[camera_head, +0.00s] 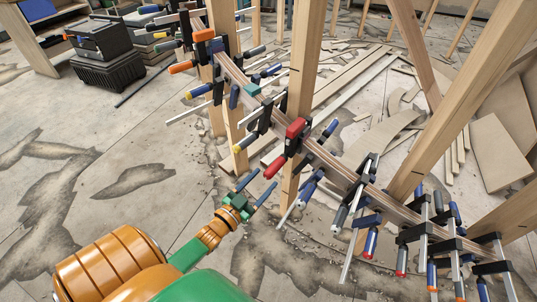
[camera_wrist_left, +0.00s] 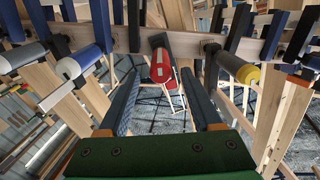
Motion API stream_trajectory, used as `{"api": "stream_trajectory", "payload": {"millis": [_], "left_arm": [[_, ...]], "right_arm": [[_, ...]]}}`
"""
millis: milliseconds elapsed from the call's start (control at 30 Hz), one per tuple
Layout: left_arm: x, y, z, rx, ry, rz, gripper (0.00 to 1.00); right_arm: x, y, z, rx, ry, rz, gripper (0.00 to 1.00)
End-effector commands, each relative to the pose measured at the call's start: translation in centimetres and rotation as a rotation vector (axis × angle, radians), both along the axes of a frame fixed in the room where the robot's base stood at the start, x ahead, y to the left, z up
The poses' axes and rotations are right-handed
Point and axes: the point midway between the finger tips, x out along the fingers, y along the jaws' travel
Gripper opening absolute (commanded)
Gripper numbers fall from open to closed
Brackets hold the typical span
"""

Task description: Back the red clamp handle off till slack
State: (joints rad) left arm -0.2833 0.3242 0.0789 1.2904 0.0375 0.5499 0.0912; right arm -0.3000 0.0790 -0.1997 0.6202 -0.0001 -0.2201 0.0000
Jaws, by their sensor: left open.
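The red clamp handle (camera_head: 275,167) sticks out down and left from a dark clamp on the curved wooden stringer (camera_head: 325,156). The same clamp has a red part (camera_head: 295,128) on top. My left gripper (camera_head: 267,178) is open just below and left of the handle, with its two blue fingers pointing at it. My right gripper is not in view.
Several other clamps line the stringer. In the wrist view a blue-and-white handle (camera_wrist_left: 80,64) lies left and a yellow-tipped handle (camera_wrist_left: 240,70) right. A wooden post (camera_head: 305,60) rises behind the red clamp. Black cases (camera_head: 108,70) stand back left; the left floor is mostly clear.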

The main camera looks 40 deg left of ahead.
Motion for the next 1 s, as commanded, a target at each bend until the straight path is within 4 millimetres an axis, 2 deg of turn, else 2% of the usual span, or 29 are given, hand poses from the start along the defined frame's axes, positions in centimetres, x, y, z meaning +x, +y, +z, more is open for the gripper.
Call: {"api": "stream_trajectory", "payload": {"millis": [267,800,1000], "left_arm": [[-0.4,0.0,0.0,-0.001,0.002,0.0,0.66],[-7.8,0.0,0.0,-0.001,0.003,0.002,0.66],[-8.7,-0.1,0.0,-0.001,0.0,0.001,0.66]], "right_arm": [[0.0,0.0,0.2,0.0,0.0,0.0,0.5],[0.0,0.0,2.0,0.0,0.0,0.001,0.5],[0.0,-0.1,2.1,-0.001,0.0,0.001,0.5]]}}
